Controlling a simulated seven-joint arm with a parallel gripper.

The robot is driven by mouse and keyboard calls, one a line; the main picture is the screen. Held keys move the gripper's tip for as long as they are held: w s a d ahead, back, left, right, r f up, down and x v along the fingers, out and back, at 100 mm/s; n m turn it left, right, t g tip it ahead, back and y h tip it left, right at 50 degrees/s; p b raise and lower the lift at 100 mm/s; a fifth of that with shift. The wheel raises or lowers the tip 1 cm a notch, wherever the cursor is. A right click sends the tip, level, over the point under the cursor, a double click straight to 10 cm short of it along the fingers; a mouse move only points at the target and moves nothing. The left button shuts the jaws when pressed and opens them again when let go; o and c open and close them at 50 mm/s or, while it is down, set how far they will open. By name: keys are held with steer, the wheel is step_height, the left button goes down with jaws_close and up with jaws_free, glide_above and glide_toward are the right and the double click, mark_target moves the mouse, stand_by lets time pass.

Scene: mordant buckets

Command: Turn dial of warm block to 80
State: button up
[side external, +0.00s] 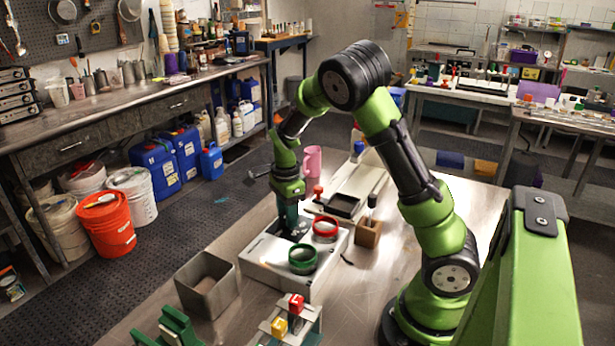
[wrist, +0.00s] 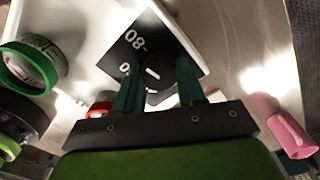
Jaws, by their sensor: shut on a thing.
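The warm block is a white box (side external: 262,268) on the metal table in the side view. Its white edge (wrist: 187,32) and black scale panel (wrist: 153,40) show in the wrist view. The panel carries an 80 mark, seen upside down, and another mark partly hidden by a finger. The dark round dial (wrist: 157,72) has a short white pointer line, slanted in the picture. My gripper (side external: 291,230) points down at the block's far left part. In the wrist view my gripper (wrist: 159,84) has its teal fingers on both sides of the dial, shut on it. The dial is hidden in the side view.
A green-rimmed jar (side external: 302,258) and a red-rimmed jar (side external: 325,229) stand in the block. A grey open bin (side external: 207,285), a rack with red and yellow cubes (side external: 290,318), a wooden holder (side external: 368,234) and a pink cup (side external: 312,160) are nearby. The table's right part is clear.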

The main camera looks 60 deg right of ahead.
steer(key=shift+m, duration=0.7)
steer(key=o, duration=1.1)
steer(key=shift+c, duration=0.2)
steer(key=shift+r, duration=0.1)
step_height(320, 180, up, 17)
